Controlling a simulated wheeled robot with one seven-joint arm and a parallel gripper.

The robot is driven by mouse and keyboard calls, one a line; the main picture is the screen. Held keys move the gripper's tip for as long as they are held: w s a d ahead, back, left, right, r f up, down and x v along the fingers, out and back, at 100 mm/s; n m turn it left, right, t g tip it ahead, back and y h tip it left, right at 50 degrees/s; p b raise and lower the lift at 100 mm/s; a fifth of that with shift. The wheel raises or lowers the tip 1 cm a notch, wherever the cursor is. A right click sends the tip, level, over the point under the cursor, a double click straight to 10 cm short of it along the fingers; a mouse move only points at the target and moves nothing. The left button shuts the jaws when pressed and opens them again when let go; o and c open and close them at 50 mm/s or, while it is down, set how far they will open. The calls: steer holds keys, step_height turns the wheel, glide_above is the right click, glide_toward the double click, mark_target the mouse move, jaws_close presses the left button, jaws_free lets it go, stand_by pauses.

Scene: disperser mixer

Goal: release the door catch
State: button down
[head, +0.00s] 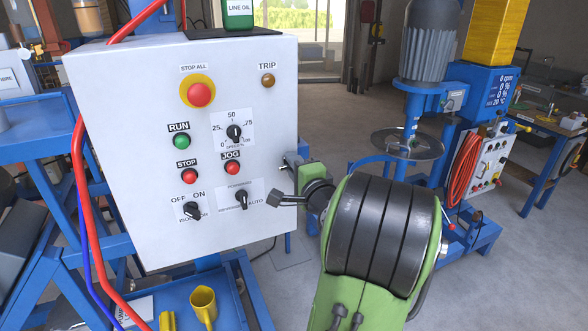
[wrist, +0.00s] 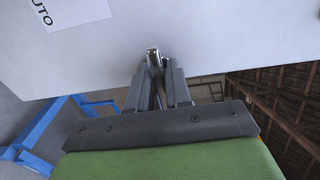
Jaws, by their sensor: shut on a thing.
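The door catch shows in the wrist view as a small, rounded metal piece (wrist: 153,52) at the edge of the white control cabinet (wrist: 90,60). My gripper (wrist: 155,72) is shut on it, with its two grey fingers close together around the piece. In the head view my gripper (head: 287,161) is at the right edge of the cabinet (head: 150,75), level with the red JOG button. The catch is too small and too covered by the fingers to make out there. The cabinet door looks closed, its front flat.
The cabinet front carries a red stop button (head: 199,94), a RUN button (head: 181,141), dials and an AUTO selector (head: 241,197). A blue mixer (head: 428,50) stands behind to the right.

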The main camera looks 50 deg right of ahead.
stand_by(0.3)
steer(key=c, duration=1.1)
jaws_free()
steer(key=shift+c, duration=0.2)
steer(key=b+v, duration=0.8)
steer(key=v, duration=0.7)
steer(key=shift+s+a, duration=0.2)
steer(key=shift+s, duration=0.15)
steer(key=shift+w+f, duration=0.1)
